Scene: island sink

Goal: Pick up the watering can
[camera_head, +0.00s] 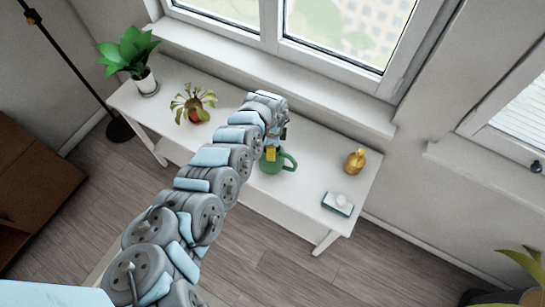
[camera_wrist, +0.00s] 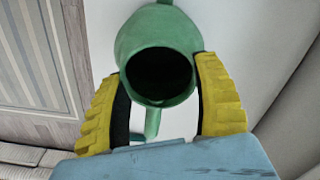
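The green watering can (camera_head: 279,165) is at the white table's front edge, partly hidden by my arm. Its handle loop shows on its right side. In the wrist view the can (camera_wrist: 158,30) is close up, with its dark round opening facing the camera. My gripper (camera_wrist: 160,70) has its two yellow fingers on either side of the can, the tips right at its sides. I cannot tell whether they press on it. In the head view my gripper (camera_head: 271,153) shows as a yellow patch beside the can.
The white table (camera_head: 310,170) stands under the window. A black lamp (camera_head: 120,128) stands left.

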